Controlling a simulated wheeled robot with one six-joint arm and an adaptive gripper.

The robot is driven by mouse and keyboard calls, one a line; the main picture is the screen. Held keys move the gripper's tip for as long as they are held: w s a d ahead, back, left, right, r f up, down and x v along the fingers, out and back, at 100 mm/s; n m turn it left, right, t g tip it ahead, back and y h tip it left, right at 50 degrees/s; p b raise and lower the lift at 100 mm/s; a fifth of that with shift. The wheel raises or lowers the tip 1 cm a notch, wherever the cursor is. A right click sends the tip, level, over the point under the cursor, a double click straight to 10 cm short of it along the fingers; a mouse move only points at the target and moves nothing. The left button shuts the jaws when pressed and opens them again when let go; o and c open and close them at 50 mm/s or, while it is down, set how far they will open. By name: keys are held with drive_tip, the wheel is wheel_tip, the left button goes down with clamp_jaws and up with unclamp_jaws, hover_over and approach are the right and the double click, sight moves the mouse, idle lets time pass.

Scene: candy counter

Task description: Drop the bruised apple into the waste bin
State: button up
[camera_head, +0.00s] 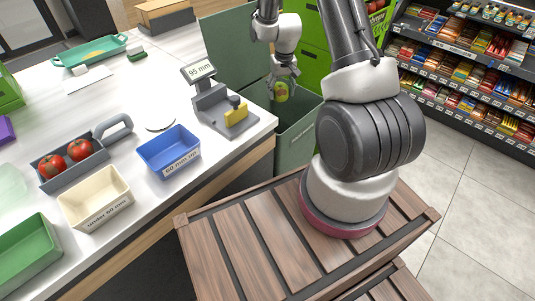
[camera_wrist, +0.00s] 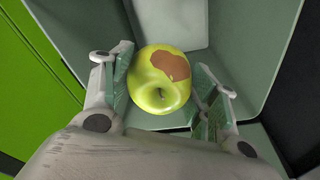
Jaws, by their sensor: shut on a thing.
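The bruised apple (camera_wrist: 160,85) is yellow-green with a brown patch on its upper right side in the wrist view. My gripper (camera_wrist: 162,92) is shut on it, with one finger on each side. In the head view the apple (camera_head: 281,92) hangs below my gripper (camera_head: 282,88) over the open waste bin (camera_head: 299,143). The bin is grey-green, with its lid standing up behind. In the wrist view the bin's inner walls (camera_wrist: 260,40) surround the apple. How deep the apple sits relative to the rim is hard to tell.
The counter at left holds a measuring device (camera_head: 222,108) reading 95 mm, a blue bin (camera_head: 168,151), a cream bin (camera_head: 95,197) and a grey tray (camera_head: 75,163) with tomatoes. Green crates (camera_head: 312,70) stand behind the waste bin. A slatted wooden surface (camera_head: 235,240) lies in front.

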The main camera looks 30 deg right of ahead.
drive_tip(key=shift+f, duration=1.2)
drive_tip(key=o, duration=0.9)
drive_tip(key=shift+r, duration=0.1)
drive_tip(key=r, duration=0.4)
drive_tip(key=s+r, duration=0.1)
drive_tip(key=r, duration=0.6)
drive_tip(key=shift+s+a+r, duration=0.1)
drive_tip(key=shift+s+r, duration=0.1)
drive_tip(key=shift+r, duration=0.15)
